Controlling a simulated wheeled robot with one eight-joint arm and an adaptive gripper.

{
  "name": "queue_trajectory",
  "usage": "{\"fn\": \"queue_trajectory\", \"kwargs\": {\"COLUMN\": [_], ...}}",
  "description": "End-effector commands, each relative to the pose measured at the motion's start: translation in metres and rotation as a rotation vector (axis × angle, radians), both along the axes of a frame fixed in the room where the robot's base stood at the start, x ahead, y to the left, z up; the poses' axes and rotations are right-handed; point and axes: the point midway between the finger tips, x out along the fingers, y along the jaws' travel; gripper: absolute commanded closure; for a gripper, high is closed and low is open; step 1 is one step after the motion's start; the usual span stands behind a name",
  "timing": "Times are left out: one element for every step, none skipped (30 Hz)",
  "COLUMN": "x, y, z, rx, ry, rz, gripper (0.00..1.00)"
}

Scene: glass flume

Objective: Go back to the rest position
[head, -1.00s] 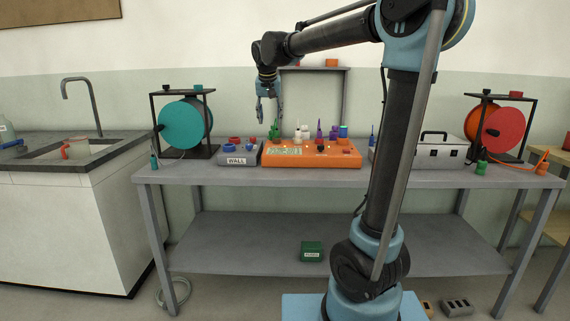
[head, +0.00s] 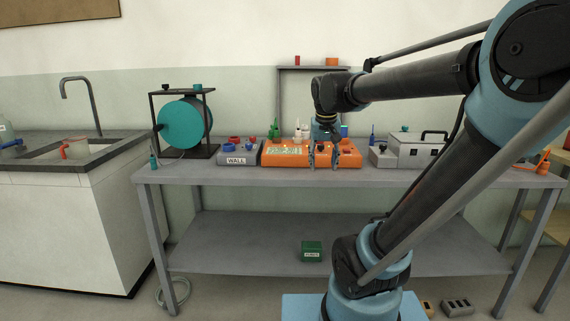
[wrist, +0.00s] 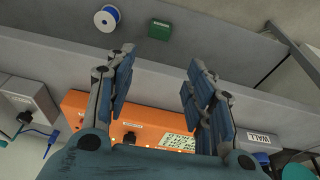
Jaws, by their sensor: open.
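My gripper (head: 325,158) hangs from my raised arm in front of the orange device (head: 286,153) on the workbench. In the wrist view my gripper (wrist: 160,62) has its two fingers spread wide with nothing between them. The orange device (wrist: 75,104) lies beyond the fingers in that view, partly hidden by them. In the head view the fingers cover part of its right half, and I cannot tell the exact gap to it. My arm is bent over to the right, its forearm reaching left.
A grey WALL box (head: 238,153) and a teal reel (head: 184,126) stand left of the orange device. A grey case (head: 415,150) stands right of it. A shelf frame (head: 284,90) rises behind. A green box (head: 312,251) sits on the lower shelf (head: 240,240).

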Motion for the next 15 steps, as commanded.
{"fn": "queue_trajectory", "kwargs": {"x": [-0.016,-0.024,-0.036,-0.044,-0.053,-0.064,-0.073,-0.081,-0.092,-0.100,-0.108,-0.118,-0.126,-0.132,-0.140], "y": [-0.010,-0.015,-0.021,-0.025,-0.029,-0.034,-0.038,-0.041,-0.045,-0.048,-0.050,-0.053,-0.055,-0.057,-0.059], "z": [-0.013,-0.019,-0.029,-0.036,-0.044,-0.054,-0.062,-0.070,-0.081,-0.089,-0.097,-0.108,-0.116,-0.123,-0.132], "rx": [0.000,0.000,0.001,0.002,0.003,0.004,0.005,0.005,0.007,0.008,0.010,0.012,0.012,0.014,0.015], "ry": [0.007,0.011,0.016,0.020,0.025,0.030,0.035,0.039,0.044,0.048,0.052,0.056,0.059,0.062,0.066], "rz": [-0.003,-0.001,0.000,0.002,0.003,0.005,0.006,0.007,0.010,0.011,0.014,0.015,0.017,0.018,0.021], "gripper": [0.51,0.51,0.51,0.51,0.51,0.51,0.51,0.51,0.51,0.51,0.51,0.51,0.51,0.51,0.51]}}
